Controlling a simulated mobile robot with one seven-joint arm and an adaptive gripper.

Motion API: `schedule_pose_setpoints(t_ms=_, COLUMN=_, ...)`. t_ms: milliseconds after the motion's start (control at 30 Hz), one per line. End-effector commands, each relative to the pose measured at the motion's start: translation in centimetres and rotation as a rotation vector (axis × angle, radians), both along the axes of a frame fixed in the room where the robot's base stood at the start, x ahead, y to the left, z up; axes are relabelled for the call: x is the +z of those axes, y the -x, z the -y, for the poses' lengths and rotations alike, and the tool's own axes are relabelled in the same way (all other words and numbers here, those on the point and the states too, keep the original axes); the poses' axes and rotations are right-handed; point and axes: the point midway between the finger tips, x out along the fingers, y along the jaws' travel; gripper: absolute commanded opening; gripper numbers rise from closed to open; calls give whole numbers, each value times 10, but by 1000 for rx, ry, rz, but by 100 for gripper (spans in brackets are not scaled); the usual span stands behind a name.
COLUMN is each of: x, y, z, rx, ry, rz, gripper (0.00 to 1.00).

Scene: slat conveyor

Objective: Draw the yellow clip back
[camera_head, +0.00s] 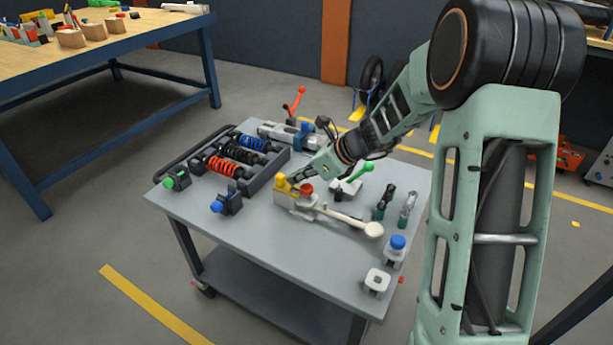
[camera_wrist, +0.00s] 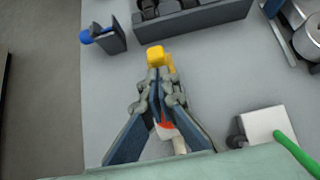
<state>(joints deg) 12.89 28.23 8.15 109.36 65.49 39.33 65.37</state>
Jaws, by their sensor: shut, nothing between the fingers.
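The yellow clip (camera_head: 282,183) is a small yellow block with a rounded top, at the end of a cream-handled tool (camera_head: 335,215) on the grey cart top. In the wrist view the yellow clip (camera_wrist: 156,56) shows just beyond my fingertips. My gripper (camera_head: 294,181) is shut and empty, pointing down at the clip. In the wrist view the fingertips (camera_wrist: 160,80) meet right at the clip's near side; I cannot tell whether they touch it. A red knob (camera_head: 307,188) sits beside the clip and is partly hidden under my fingers in the wrist view.
A dark rack (camera_head: 262,178) with several coil springs stands at the back left. A blue-knobbed block (camera_head: 228,202) is left of the clip. A green-handled clamp (camera_head: 346,187) stands close on the right. The cart's front left top is clear.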

Motion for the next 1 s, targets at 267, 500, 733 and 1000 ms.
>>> schedule_pose_setpoints(t_ms=267, x=-8, y=-5, z=-8, rx=1, ry=0, rz=0, gripper=0)
schedule_pose_setpoints(t_ms=500, x=-8, y=-5, z=-8, rx=1, ry=0, rz=0, gripper=0)
schedule_pose_setpoints(t_ms=733, x=-6, y=-15, z=-24, rx=3, ry=0, rz=0, gripper=0)
schedule_pose_setpoints(t_ms=1000, x=-6, y=-17, z=-30, rx=5, ry=-5, rz=6, gripper=0)
